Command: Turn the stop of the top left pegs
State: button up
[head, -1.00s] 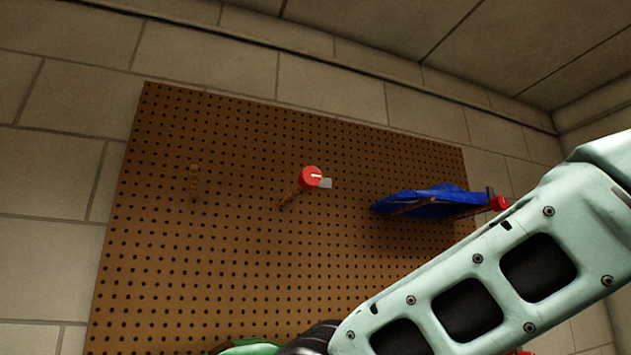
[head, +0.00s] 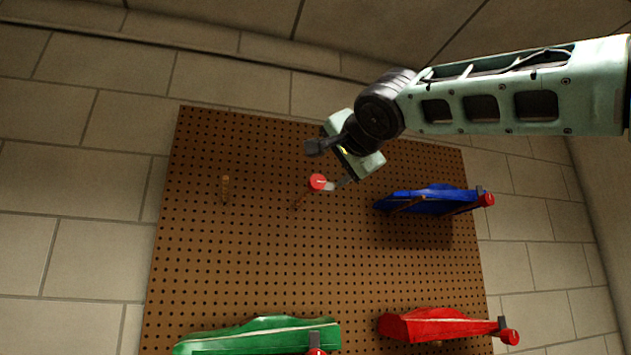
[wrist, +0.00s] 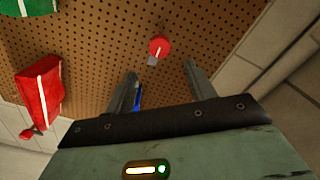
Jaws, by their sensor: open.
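The top left pegs are a bare wooden peg (head: 225,188) and, right of it, a peg (head: 299,199) with a round red stop (head: 318,182) on its end. A grey tab on the stop points right in the head view. In the wrist view the stop (wrist: 160,46) lies just beyond my fingertips, between their lines, with its grey tab (wrist: 152,61) toward me. My gripper (head: 329,164) is open and empty, close above and right of the stop in the head view; it also shows in the wrist view (wrist: 160,70). Contact with the stop cannot be made out.
A brown pegboard (head: 260,260) is on the block wall. A blue car (head: 425,200) hangs on pegs at right, a red car (head: 440,326) below it, a green car (head: 255,334) at lower left. Each has a red stop near its end. The board's middle is clear.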

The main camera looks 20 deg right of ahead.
aim_at(319, 179)
jog(key=w+p, duration=0.3)
jog(key=w, duration=0.3)
jog(key=w+p, duration=0.3)
jog(key=w, duration=0.2)
jog(key=shift+w+r, duration=0.2)
jog(key=shift+w, duration=0.2)
jog(key=shift+w+f+p, duration=0.2)
jog(key=shift+w+p, duration=0.45)
jog(key=shift+w, duration=0.2)
